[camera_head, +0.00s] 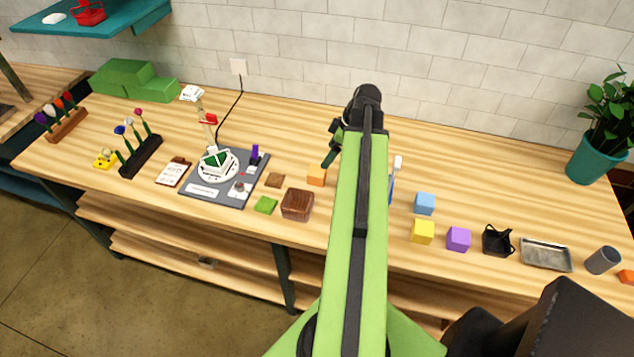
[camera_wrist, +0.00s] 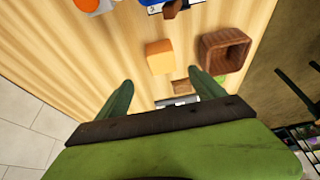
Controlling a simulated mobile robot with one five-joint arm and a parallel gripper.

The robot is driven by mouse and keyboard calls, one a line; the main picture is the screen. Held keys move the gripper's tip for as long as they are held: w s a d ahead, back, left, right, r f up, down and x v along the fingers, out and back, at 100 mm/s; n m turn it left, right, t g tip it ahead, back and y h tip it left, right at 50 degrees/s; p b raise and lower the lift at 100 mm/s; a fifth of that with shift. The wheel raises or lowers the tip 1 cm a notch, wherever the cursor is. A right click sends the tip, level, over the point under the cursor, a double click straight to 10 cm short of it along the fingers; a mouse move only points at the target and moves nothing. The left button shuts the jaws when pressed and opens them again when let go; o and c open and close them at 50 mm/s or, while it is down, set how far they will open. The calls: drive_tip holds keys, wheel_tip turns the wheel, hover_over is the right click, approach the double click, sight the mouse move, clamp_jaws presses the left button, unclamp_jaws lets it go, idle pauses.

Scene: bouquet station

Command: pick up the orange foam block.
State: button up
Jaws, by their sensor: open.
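The orange foam block (camera_head: 316,177) stands on the wooden table, just left of my arm in the head view, behind the brown wooden box. In the wrist view the block (camera_wrist: 160,57) lies just beyond my fingertips, roughly centred between them and not touched. My gripper (camera_wrist: 160,77) is open and empty, with its two green fingers spread apart. In the head view my gripper (camera_head: 333,150) is over the table near the block, partly hidden by my arm.
The brown wooden box (camera_head: 297,204) stands close to the block; it also shows in the wrist view (camera_wrist: 222,50). A brown square (camera_head: 274,180) and a green square (camera_head: 265,205) lie nearby. Blue (camera_head: 424,203), yellow (camera_head: 422,231) and purple (camera_head: 458,239) blocks stand to the right.

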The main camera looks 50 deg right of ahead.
sight(317, 170)
drive_tip(key=b+x, duration=0.4)
drive_tip(key=x, duration=0.2)
drive_tip(key=shift+f, duration=0.25)
drive_tip(key=shift+w+r, duration=0.1)
drive_tip(key=b+x, duration=0.5)
drive_tip(key=shift+a, duration=0.25)
drive_tip(key=shift+r, duration=0.1)
drive_tip(key=c, duration=1.5)
